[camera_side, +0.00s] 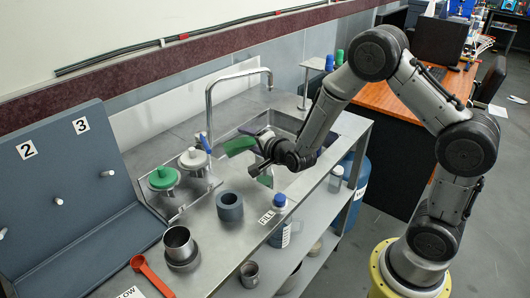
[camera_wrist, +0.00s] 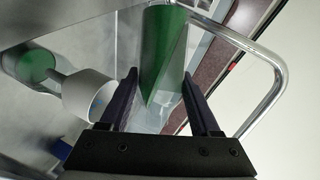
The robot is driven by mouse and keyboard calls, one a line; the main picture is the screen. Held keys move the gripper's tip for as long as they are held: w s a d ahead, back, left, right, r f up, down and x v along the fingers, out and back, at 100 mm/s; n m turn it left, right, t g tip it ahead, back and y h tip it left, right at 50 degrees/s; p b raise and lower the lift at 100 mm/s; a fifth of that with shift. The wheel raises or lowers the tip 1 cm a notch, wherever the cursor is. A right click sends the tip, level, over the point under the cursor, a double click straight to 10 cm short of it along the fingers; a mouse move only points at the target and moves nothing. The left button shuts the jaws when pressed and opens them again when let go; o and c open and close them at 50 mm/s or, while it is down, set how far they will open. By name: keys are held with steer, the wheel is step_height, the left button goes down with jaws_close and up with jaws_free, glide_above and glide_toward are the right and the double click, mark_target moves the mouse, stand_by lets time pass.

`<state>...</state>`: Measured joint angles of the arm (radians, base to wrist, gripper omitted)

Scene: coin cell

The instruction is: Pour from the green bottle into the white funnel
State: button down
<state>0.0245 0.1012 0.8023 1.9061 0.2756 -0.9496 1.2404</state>
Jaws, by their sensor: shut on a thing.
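The green bottle (camera_side: 239,146) is held tilted, close to lying flat, above the steel bench in the side view. In the wrist view the green bottle (camera_wrist: 165,45) sits between the two dark fingers of my gripper (camera_wrist: 160,80), which is shut on it. In the side view my gripper (camera_side: 264,148) is at the bottle's right end, near the sink. A white round piece (camera_wrist: 90,95) shows left of my fingers. I cannot tell whether anything flows.
A green-topped vessel (camera_side: 163,178) stands beside the white funnel. A curved metal faucet (camera_side: 209,100) rises just behind the bottle. A red spoon (camera_side: 150,272) lies at front left.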

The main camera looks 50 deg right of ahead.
steer(key=shift+r+m+t+y, duration=0.3)
steer(key=shift+r+m, duration=0.05)
steer(key=shift+m, duration=0.35)
stand_by(2.4)
steer(key=shift+d, duration=0.1)
stand_by(0.3)
steer(key=shift+f+n, duration=0.4)
steer(key=shift+n, duration=0.3)
steer(key=shift+r+n+g+h, duration=0.4)
steer(key=shift+r+g+h, duration=0.1)
steer(key=shift+g, duration=0.1)
steer(key=shift+f+n, duration=0.1)
steer(key=shift+n, duration=0.2)
